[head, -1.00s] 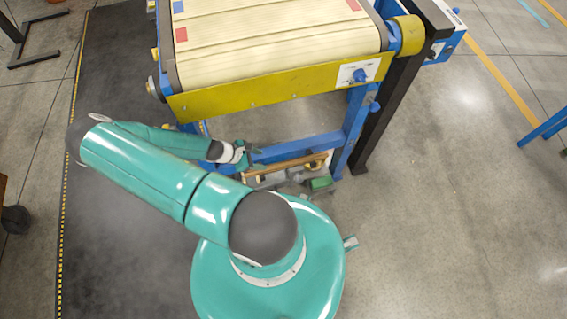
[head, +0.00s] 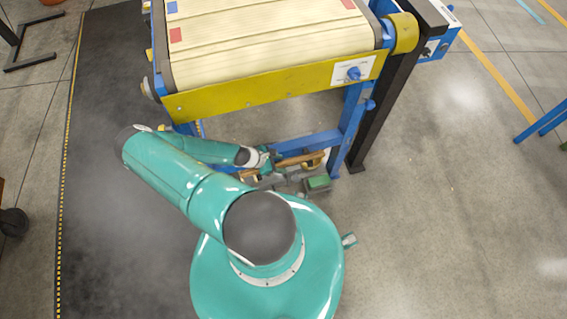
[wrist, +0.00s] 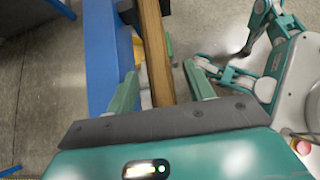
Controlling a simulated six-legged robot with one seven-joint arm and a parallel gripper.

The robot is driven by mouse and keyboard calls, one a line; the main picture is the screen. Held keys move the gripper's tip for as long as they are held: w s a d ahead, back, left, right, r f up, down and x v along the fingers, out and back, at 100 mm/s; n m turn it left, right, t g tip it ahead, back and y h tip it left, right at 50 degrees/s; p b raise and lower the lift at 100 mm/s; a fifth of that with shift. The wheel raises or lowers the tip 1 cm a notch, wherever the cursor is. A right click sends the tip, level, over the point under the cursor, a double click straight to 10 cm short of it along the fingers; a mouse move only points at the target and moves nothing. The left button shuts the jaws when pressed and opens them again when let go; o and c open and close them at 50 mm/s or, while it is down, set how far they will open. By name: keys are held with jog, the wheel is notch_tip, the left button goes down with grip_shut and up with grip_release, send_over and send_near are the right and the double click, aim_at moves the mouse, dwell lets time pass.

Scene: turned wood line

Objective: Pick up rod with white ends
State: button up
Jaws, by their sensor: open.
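A brown wooden rod (head: 302,157) lies low under the front of the conveyor, along a blue crossbar. My gripper (head: 272,160) is over its left part in the head view and hides that part. In the wrist view the rod (wrist: 157,50) runs from the top edge down between my two green fingers (wrist: 160,72). The fingers are open, with a gap on each side of the rod. I cannot tell whether the fingertips reach down to its depth. No white end shows clearly; one end is out of the wrist view, the other is hidden near the palm.
The conveyor (head: 265,95), with a yellow front plate, stands above and behind the rod. Its blue crossbar (wrist: 103,50) runs close along the rod's left side in the wrist view. A blue leg and a black post stand right of the rod.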

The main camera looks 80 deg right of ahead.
jog(key=shift+c, duration=0.2)
grip_shut()
jog(key=shift+r, duration=0.15)
jog(key=shift+r, duration=0.6)
jog(key=a+v, duration=0.1)
jog(key=v, duration=0.8)
jog(key=s+a+f+v, duration=0.1)
jog(key=a+v, duration=0.1)
jog(key=v, duration=0.7)
jog(key=shift+a, duration=0.3)
